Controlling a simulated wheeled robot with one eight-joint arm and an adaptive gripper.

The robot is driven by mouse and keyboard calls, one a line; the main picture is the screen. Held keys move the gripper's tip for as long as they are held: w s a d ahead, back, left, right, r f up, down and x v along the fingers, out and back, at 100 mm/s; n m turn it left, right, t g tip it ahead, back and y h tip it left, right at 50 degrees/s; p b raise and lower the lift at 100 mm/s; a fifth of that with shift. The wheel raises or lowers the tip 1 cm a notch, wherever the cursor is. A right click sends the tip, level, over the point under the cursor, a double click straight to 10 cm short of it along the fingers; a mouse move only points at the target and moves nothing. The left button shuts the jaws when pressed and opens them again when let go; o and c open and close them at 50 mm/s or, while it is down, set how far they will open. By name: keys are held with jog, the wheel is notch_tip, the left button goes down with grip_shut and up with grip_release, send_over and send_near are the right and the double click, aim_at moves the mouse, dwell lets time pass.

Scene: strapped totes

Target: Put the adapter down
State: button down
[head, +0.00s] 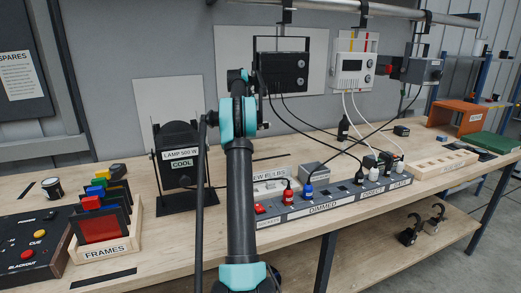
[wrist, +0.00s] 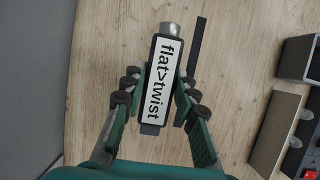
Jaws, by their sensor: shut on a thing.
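The adapter (wrist: 161,82) is a dark block with a white label reading "flat>twist" and a grey metal end at the top of the wrist view. My gripper (wrist: 160,88) is shut on it, with the fingers pressing its left and right sides. The adapter is over the pale wooden bench top (wrist: 100,40). I cannot tell how far it is above the wood. In the head view, my arm hides the gripper and the adapter.
In the wrist view, a black strip (wrist: 197,60) lies right of the adapter and a grey box (wrist: 297,57) is farther right. In the head view, the bench holds a frames rack (head: 105,250), a lamp (head: 178,155) and a socket strip (head: 335,205).

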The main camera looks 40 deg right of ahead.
aim_at(261, 152)
notch_tip(261, 152, down, 13)
jog(key=shift+r, duration=0.15)
dwell(0.4)
jog(key=c, duration=1.2)
grip_release()
jog(key=v, duration=1.2)
